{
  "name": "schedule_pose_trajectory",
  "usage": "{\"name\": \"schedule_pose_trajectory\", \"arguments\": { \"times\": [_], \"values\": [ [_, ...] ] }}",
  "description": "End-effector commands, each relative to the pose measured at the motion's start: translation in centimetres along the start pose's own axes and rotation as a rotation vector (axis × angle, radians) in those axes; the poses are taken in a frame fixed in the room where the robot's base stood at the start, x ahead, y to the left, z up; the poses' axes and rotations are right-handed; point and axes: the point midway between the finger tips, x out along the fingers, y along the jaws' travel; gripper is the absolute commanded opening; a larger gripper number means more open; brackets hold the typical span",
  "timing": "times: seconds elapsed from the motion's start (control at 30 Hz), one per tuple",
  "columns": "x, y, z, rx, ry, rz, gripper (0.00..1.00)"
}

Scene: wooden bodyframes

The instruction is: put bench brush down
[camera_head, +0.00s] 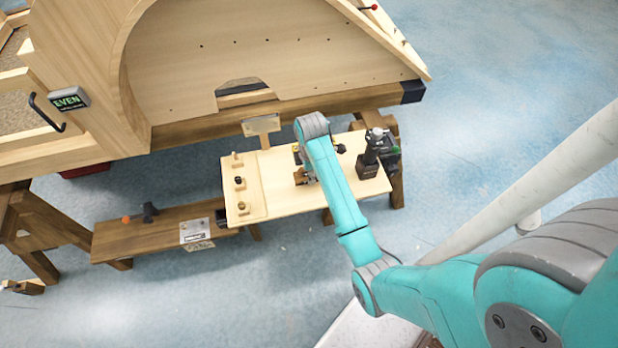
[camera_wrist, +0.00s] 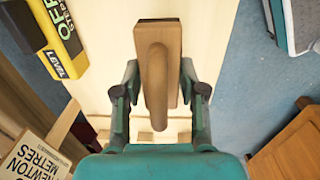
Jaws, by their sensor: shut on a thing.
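The bench brush (camera_wrist: 158,50) is a wooden block with a rounded handle, seen from above in the wrist view. My gripper (camera_wrist: 158,82) has one finger on each side of it and is shut on it. The brush is over the pale wooden bench top (camera_wrist: 110,30); I cannot tell whether it touches it. Its bristles are hidden underneath. In the head view my arm covers most of the gripper, and the brush is hard to make out there. The bench top (camera_head: 285,200) stands in front of the large wooden frame.
A dark device (camera_head: 375,158) stands at the bench top's right end. Several knobbed pegs (camera_head: 239,181) line its left end. A yellow-black level box (camera_wrist: 55,35) and a "Newton metres" sign (camera_wrist: 32,160) show left in the wrist view. A low bench (camera_head: 150,233) stands left.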

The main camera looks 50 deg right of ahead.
Motion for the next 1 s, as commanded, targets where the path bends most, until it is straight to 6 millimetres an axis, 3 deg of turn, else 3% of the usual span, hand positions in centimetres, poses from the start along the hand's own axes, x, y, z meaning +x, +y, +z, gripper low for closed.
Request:
{"name": "schedule_pose_trajectory", "arguments": {
  "times": [0.4,0.73,0.77,0.8,0.83,1.0],
  "values": [
    [3.9,-0.2,0.0,0.000,0.000,0.001,0.03],
    [4.2,-0.2,0.0,0.000,0.000,0.002,0.03],
    [4.1,-0.2,0.0,0.000,0.000,0.002,0.48],
    [4.1,-0.2,0.0,0.000,0.000,0.002,0.58],
    [4.1,-0.2,0.0,0.000,0.000,0.002,0.66],
    [4.1,-0.2,0.0,0.000,0.000,0.002,0.66]
  ]
}}
